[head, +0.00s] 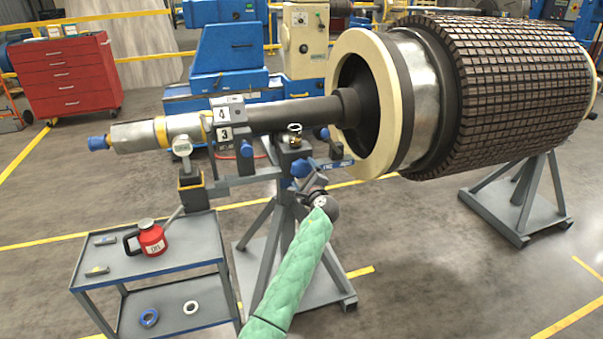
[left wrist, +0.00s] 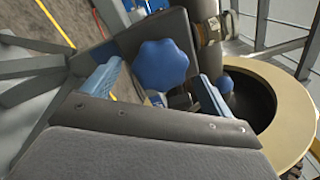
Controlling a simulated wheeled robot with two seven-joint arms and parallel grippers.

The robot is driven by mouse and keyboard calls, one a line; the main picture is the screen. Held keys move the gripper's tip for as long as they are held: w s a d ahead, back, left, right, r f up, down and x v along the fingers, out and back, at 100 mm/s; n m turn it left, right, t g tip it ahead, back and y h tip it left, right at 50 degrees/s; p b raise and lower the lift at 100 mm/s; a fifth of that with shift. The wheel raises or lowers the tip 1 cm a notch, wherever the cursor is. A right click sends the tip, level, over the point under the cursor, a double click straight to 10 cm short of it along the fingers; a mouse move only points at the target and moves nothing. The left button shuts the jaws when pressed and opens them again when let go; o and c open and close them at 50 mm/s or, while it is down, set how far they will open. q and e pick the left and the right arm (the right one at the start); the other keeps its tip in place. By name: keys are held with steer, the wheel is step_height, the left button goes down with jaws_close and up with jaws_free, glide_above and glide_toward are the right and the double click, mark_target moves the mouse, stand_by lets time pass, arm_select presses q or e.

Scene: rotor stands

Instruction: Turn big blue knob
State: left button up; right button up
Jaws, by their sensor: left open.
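A big blue lobed knob (head: 301,168) sits on the front of the rotor stand, below the shaft. It shows large in the left wrist view (left wrist: 161,65), facing the camera. My left gripper (head: 309,182), at the end of a green-sleeved arm, is right in front of the knob. Its jaws are open, with a blue fingertip on each side of the knob in the left wrist view (left wrist: 158,84). I cannot tell whether either finger touches the knob. My right gripper is not in view.
The rotor (head: 520,85) with its pale ring (head: 383,60) lies to the right of the stand. A grey cart (head: 200,262) with a red jug (head: 151,240) stands at left. A red tool chest (head: 68,78) is at the back left. Floor at lower right is clear.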

arm_select(q)
steer(key=v, duration=0.2)
steer(key=shift+s+d+f, duration=0.1)
steer(key=shift+s+f, duration=0.05)
steer(key=shift+s, duration=0.15)
steer(key=shift+s+d, duration=0.2)
steer(key=shift+s, duration=0.45)
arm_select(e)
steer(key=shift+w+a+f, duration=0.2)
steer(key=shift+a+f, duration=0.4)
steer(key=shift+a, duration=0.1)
